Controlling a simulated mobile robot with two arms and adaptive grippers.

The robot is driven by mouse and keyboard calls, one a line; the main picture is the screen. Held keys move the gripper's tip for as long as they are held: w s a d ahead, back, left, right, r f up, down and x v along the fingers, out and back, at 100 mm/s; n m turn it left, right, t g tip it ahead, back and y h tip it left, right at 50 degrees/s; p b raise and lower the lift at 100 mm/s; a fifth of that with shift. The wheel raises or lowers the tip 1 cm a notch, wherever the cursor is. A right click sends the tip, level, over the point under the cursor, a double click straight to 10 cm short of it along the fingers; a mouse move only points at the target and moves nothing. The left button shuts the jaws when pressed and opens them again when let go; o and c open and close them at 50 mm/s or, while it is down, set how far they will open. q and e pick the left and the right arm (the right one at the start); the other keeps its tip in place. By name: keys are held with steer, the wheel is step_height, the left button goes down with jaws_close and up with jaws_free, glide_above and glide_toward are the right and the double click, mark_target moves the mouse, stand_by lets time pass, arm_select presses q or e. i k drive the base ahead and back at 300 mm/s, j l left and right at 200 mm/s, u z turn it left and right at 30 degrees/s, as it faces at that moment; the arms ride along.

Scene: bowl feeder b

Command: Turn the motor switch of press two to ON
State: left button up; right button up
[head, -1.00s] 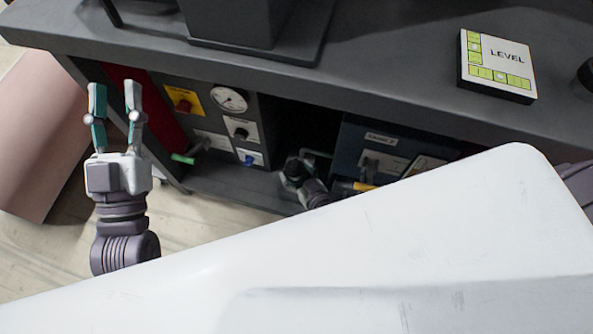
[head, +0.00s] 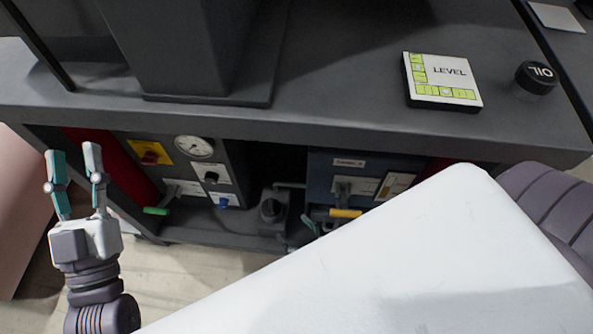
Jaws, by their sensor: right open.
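Two control panels sit under the workbench. The left grey panel (head: 225,160) carries a red knob (head: 150,158) on a yellow plate, a black knob (head: 211,178) on a white plate and a blue knob (head: 223,202). The right blue panel (head: 325,178) has a small label too blurred to read and a grey lever-like part (head: 343,188) on a white plate. I cannot tell which is press two's motor switch. My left gripper (head: 74,163) is open and empty, left of the panels. Teal fingertips of my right gripper (head: 308,226) show below the blue panel; the rest is hidden behind my white body.
A green-handled lever (head: 156,211) and a yellow-handled lever (head: 345,213) stick out below the panels. A round gauge (head: 194,147) is on the left panel.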

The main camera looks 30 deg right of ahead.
mark_target(150, 158)
steer(key=k+l, duration=0.15)
steer(key=k, duration=0.35)
steer(key=k+l, duration=0.15)
steer(key=k, duration=0.35)
